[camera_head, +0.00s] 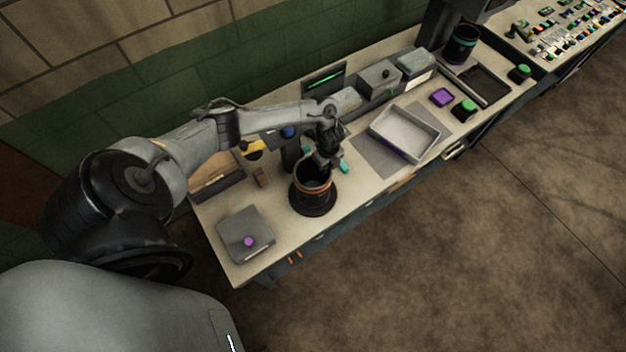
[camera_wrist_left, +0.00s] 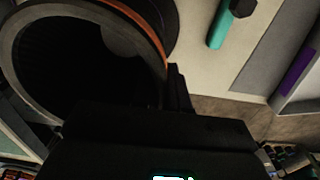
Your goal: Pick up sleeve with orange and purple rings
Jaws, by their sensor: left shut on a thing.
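A black open-topped sleeve (camera_head: 312,190) stands upright on a dark round base near the table's front left. An orange ring shows near its rim; a purple ring is not clear in this view. In the left wrist view the sleeve (camera_wrist_left: 90,65) fills the upper left, with its wide mouth and orange band close to me. My left gripper (camera_head: 323,160) points down at the sleeve's rim and is shut on its wall. In the left wrist view the gripper's dark finger (camera_wrist_left: 178,88) is against the right side of the sleeve. My right gripper is not in view.
A grey tray (camera_head: 436,133) lies to the right, and a grey box with a purple button (camera_head: 245,235) to the left. A teal-handled thing (camera_wrist_left: 219,24) lies close to the sleeve. Another black cylinder with a teal ring (camera_head: 461,45) stands at the far right.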

